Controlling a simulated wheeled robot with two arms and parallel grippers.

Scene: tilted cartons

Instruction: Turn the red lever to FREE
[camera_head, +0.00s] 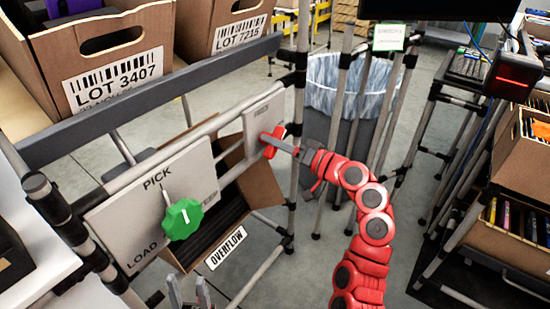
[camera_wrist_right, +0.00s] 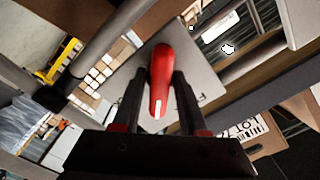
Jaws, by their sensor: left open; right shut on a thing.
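The red lever (camera_head: 272,139) sits on a small grey plate (camera_head: 260,118) fixed to the rack's sloping rail. In the right wrist view the red lever (camera_wrist_right: 161,80) stands between the fingers of my right gripper (camera_wrist_right: 162,105), with a white mark near its end. My right gripper (camera_head: 290,147) is shut on the lever, its red arm reaching in from the lower right. Lettering on the plate is mostly hidden or too small to read. My left gripper (camera_head: 188,294) is open and empty at the bottom edge, below the green knob.
A green knob (camera_head: 182,219) sits on a larger plate (camera_head: 150,205) marked PICK and LOAD. An OVERFLOW carton (camera_head: 262,180) lies tilted below. LOT 3407 (camera_head: 112,55) and LOT 7215 (camera_head: 215,25) cartons stand above. A lined bin (camera_head: 345,95) stands behind the rack posts.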

